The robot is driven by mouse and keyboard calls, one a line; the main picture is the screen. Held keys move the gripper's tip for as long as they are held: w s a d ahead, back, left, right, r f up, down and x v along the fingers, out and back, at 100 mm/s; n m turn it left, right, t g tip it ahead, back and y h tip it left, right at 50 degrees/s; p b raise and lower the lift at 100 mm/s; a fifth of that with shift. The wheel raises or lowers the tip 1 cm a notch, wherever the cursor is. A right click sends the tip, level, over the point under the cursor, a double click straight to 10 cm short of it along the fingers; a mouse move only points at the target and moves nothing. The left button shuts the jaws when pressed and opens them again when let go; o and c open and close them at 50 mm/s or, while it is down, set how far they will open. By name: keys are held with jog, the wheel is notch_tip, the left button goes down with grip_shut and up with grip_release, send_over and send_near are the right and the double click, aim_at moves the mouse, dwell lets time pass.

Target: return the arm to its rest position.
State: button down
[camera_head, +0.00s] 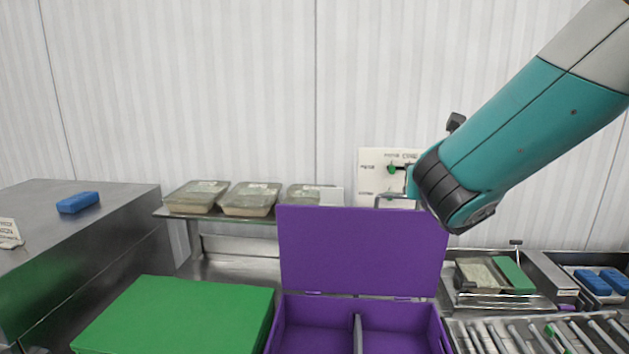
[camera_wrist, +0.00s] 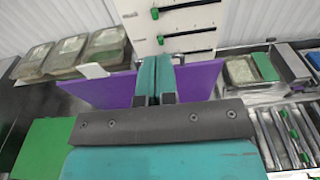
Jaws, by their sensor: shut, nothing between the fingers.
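My arm (camera_head: 540,130) reaches in from the upper right in the head view, teal and grey, with its dark wrist bent above the right part of the purple box's raised lid (camera_head: 360,250). The gripper's fingers are hidden there. In the wrist view my gripper (camera_wrist: 154,72) shows two teal fingers side by side, shut and empty. They appear in front of the purple lid (camera_wrist: 105,90) and a white panel with dark slots and green knobs (camera_wrist: 180,20). Whether anything touches the fingers I cannot tell, but no contact is visible.
The open purple box (camera_head: 436,325) has a divider. A green box (camera_head: 180,315) is at left. Several covered trays (camera_head: 250,198) stand on a shelf. A steel cabinet (camera_head: 120,240) bears a blue block (camera_head: 78,202). A rice pan (camera_head: 480,274) and rollers (camera_head: 540,335) are at right.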

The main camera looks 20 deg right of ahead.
jog(key=shift+f, duration=0.1)
jog(key=s+a+f+m+g+y+b, duration=0.35)
jog(key=a+f+m, duration=0.3)
jog(key=f, duration=0.25)
jog(key=s+a+f+m+g+y+b, duration=0.35)
jog(key=a+f+m+b, duration=0.2)
jog(key=f+m, duration=0.25)
jog(key=s+a+f+m+g+y+b, duration=0.2)
jog(key=s+a, duration=0.4)
jog(key=s, duration=0.3)
jog(key=s+a+f+m+g+y+b, duration=0.2)
jog(key=s+a+m+g, duration=0.4)
jog(key=s, duration=0.3)
notch_tip(320, 180, down, 2)
jog(key=shift+s+a+f+m+b, duration=0.15)
jog(key=shift+s+m+b, duration=0.15)
jog(key=shift+m+b, duration=0.5)
